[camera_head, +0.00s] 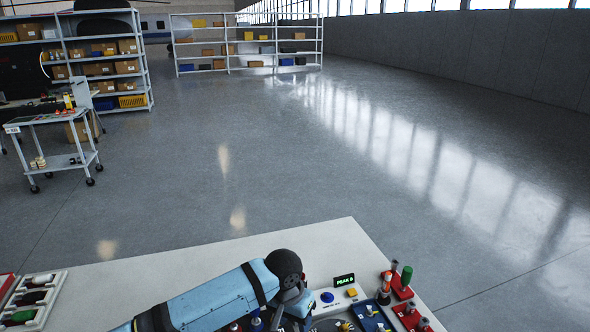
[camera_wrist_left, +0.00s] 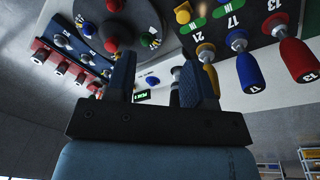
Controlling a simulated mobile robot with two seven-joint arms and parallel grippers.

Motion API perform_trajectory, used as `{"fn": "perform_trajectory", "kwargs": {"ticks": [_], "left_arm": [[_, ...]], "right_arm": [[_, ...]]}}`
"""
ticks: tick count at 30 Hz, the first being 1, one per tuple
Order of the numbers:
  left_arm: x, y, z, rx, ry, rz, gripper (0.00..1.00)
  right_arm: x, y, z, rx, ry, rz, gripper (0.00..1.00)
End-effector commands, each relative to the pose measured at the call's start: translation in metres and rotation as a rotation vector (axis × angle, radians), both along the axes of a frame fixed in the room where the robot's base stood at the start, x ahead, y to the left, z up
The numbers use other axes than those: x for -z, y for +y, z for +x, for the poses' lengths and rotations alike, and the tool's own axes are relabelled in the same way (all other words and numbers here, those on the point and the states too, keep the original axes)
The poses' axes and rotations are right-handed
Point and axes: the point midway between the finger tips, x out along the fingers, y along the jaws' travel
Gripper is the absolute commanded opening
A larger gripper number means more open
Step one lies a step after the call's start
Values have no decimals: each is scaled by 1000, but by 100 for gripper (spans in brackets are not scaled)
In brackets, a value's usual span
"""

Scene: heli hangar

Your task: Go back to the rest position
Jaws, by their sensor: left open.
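My left arm comes in from the lower left of the head view. Its left gripper (camera_head: 292,308) is low over the table's equipment, mostly hidden behind my own wrist. In the left wrist view the two dark fingers of the left gripper (camera_wrist_left: 155,85) stand apart with nothing seen between them. Beyond them is a small display with green letters (camera_wrist_left: 142,96), which also shows in the head view (camera_head: 344,280). My right gripper is in neither view.
A pale table (camera_head: 200,262) holds a round dark device (camera_wrist_left: 115,22), a numbered panel (camera_wrist_left: 235,25) with blue, yellow and red plugs, red holders (camera_head: 402,290) and a tray (camera_head: 36,298) at left. A cart (camera_head: 55,118) and shelves (camera_head: 248,45) stand beyond. The floor at right is clear.

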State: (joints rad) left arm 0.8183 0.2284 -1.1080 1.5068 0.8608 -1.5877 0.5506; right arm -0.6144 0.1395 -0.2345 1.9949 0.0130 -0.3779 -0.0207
Motion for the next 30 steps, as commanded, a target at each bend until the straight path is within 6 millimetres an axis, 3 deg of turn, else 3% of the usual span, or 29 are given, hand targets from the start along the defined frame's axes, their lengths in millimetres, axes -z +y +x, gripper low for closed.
{"fn": "perform_trajectory", "kwargs": {"ticks": [1, 7, 14, 20, 30], "left_arm": [[9, -8, -14, 4, -2, -62, 48], [34, -28, -52, -15, -109, -323, 48], [52, -9, -90, -113, -295, -506, 48], [66, 41, -129, -218, -491, -535, 48], [71, 159, -219, -286, -794, -348, 48]], "right_arm": [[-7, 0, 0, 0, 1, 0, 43], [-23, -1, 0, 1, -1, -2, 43], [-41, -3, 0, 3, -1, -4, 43], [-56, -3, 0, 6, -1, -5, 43], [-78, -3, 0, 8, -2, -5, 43]]}}
